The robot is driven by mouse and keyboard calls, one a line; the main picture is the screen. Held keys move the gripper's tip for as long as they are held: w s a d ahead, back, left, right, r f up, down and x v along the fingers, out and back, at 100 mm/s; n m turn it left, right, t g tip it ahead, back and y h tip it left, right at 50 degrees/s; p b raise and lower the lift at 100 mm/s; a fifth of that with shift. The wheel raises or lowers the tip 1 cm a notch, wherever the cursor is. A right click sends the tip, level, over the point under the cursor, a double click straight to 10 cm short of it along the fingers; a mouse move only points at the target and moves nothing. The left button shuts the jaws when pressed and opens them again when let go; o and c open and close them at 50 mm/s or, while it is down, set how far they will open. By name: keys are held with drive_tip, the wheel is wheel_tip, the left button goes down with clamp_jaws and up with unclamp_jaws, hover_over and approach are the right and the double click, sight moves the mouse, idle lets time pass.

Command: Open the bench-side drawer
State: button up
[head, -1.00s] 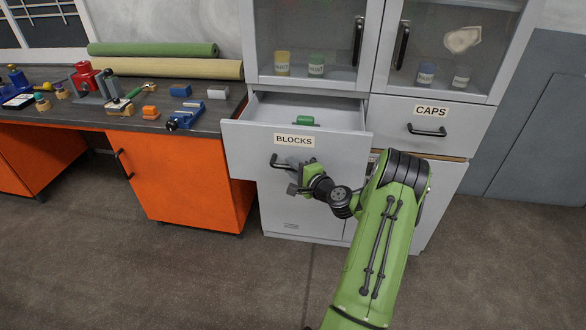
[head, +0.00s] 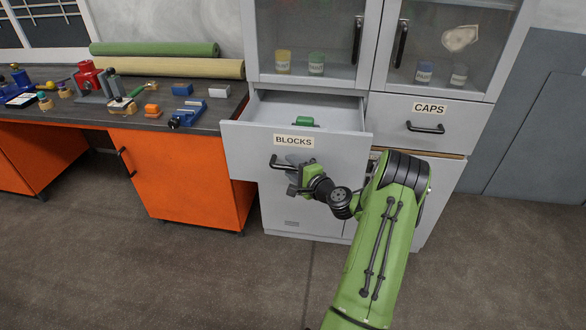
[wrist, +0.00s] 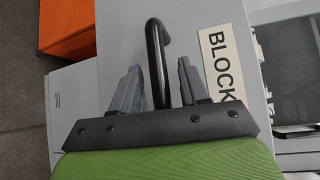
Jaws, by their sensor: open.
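The bench-side drawer (head: 245,150), labelled BLOCKS (head: 293,141), stands pulled out from the grey cabinet. A green block (head: 304,122) lies inside it. Its black bar handle (head: 280,163) is on the drawer front, and the handle also shows in the wrist view (wrist: 155,50). My gripper (head: 294,180) is at the drawer front by the handle. In the wrist view my gripper (wrist: 158,82) has its two grey fingers apart, one on each side of the handle bar, with gaps visible between fingers and bar.
A closed drawer labelled CAPS (head: 429,108) is to the right. The workbench (head: 75,112) with tools and an orange cabinet (head: 178,180) stands to the left. Glass-doored shelves with jars (head: 316,64) are above. The floor in front of the orange cabinet is clear.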

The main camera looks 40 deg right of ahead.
drive_tip(key=s+a+r+p, duration=0.1)
drive_tip(key=s+a+r, duration=0.1)
drive_tip(key=s, duration=1.3)
drive_tip(key=shift+s, duration=0.25)
drive_tip(key=shift+r, duration=0.1)
